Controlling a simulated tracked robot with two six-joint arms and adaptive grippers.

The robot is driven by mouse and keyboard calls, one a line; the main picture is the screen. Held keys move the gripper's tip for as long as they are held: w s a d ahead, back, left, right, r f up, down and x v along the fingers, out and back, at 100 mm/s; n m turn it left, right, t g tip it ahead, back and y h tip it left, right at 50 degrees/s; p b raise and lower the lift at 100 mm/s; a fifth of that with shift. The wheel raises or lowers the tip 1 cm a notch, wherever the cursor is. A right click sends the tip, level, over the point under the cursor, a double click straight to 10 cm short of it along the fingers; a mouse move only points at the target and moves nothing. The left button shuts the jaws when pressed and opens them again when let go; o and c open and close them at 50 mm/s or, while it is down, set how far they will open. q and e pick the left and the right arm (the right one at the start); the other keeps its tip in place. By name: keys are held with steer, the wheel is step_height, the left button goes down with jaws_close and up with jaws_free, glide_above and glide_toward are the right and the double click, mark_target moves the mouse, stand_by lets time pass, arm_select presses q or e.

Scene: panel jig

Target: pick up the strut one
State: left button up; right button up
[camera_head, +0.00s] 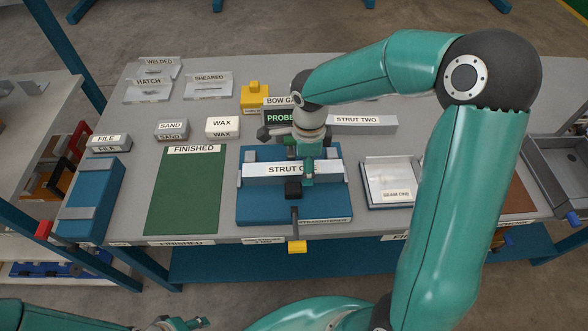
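Strut one (262,171), a white bar with its label partly covered, lies across the blue jig (252,208) at the front middle of the bench. My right gripper (299,182) reaches down over the strut's middle, with finger parts in front of its face. I cannot tell whether the fingers close on it or only surround it. My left gripper (182,324) is low at the bottom left edge, away from the bench and partly cut off. Its opening is too small to judge.
Strut two (362,125) lies behind on the right, near a probe display (280,117) and a yellow block (254,97). The green finished mat (184,205) left of the jig is bare. My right arm hides the bench's right part.

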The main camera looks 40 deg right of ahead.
steer(key=shift+f, duration=0.95)
steer(key=shift+c, duration=0.4)
jaws_close()
steer(key=shift+r, duration=0.1)
